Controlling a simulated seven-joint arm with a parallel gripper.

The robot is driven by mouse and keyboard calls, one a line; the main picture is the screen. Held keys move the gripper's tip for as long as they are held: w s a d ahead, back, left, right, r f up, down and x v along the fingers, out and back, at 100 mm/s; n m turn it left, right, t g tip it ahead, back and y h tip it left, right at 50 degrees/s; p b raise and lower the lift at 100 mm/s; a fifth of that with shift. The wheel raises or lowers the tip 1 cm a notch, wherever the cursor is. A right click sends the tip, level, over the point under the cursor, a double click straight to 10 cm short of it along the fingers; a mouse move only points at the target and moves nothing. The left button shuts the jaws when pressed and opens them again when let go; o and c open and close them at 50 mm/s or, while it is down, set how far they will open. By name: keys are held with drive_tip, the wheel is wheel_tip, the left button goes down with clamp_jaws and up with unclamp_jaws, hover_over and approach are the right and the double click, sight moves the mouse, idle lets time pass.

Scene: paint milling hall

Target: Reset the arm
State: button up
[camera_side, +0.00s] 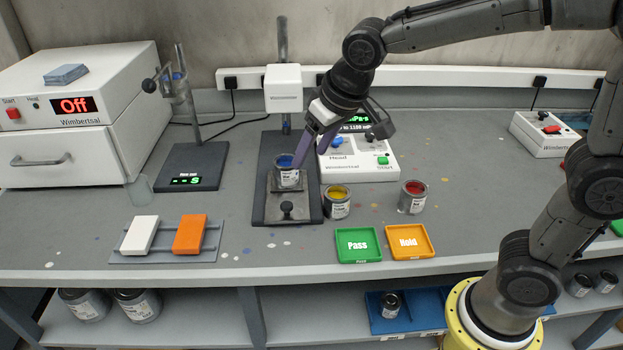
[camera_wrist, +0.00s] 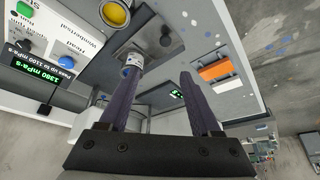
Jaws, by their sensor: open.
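My gripper (camera_side: 300,152) has dark purple fingers pointing down at a small can of blue paint (camera_side: 288,172). The can stands on the dark base plate (camera_side: 262,200) of a stand with a white head (camera_side: 284,88). In the wrist view, the two fingers of my gripper (camera_wrist: 160,72) are spread apart with nothing between them. The can (camera_wrist: 131,68) shows there beside the tip of the left finger. I cannot tell if that finger touches it.
Yellow (camera_side: 337,201) and red (camera_side: 412,197) paint cans stand right of the base plate. A green Pass tray (camera_side: 358,257) and orange Hold tray (camera_side: 409,255) lie in front. A white console (camera_side: 375,165) is behind. A rack with white and orange blocks (camera_side: 189,235) is left.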

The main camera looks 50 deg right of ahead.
drive_tip(key=s+d+r+m+t, duration=0.1)
drive_tip(key=s+d+r, duration=0.15)
drive_tip(key=s, duration=0.35)
drive_tip(key=s+d+r+t, duration=0.1)
drive_tip(key=s+d+r, duration=0.1)
drive_tip(key=s+d, duration=0.25)
drive_tip(key=s+f+n+g, duration=0.1)
drive_tip(key=s+f, duration=0.4)
drive_tip(key=s, duration=0.6)
drive_tip(key=shift+f, duration=0.25)
